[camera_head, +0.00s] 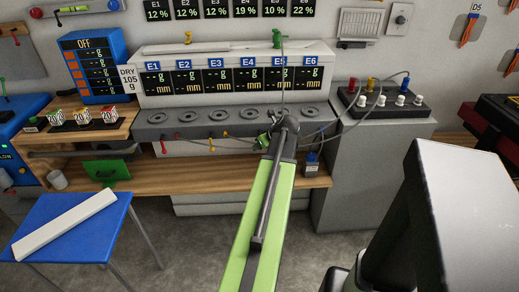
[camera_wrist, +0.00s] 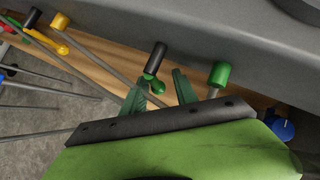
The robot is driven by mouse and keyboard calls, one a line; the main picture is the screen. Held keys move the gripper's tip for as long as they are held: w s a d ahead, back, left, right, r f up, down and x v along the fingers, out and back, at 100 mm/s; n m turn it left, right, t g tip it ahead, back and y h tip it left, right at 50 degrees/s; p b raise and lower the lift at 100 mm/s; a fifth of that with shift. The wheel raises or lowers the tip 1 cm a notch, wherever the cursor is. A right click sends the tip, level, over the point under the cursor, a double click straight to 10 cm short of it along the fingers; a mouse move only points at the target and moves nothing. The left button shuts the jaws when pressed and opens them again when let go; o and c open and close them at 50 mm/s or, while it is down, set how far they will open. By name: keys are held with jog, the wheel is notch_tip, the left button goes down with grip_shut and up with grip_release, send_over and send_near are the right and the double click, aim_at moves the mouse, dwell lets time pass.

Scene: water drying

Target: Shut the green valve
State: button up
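In the wrist view, a dark cylinder (camera_wrist: 156,57) with a green ball-ended handle (camera_wrist: 153,84) projects below the grey shelf edge. A green cylindrical knob (camera_wrist: 220,73) sits to its right. I cannot tell for certain which of these belongs to the green valve. My gripper (camera_wrist: 160,78) is open, with its two green fingers apart. The green ball shows between them, close to the left finger; contact is unclear. In the head view, my gripper (camera_head: 268,138) is at the front of the grey shelf, where my arm hides the green parts.
Red and yellow valve handles (camera_head: 210,141) hang along the shelf front to the left. A blue knob (camera_wrist: 284,130) is to the right in the wrist view. Thin rods and cables run nearby. A wooden bench (camera_head: 210,178) lies below. A green knob (camera_head: 277,38) stands atop the display panel.

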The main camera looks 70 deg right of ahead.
jog(key=shift+a+r, duration=0.1)
jog(key=shift+r, duration=0.05)
jog(key=p+v, duration=1.3)
jog(key=v, duration=0.4)
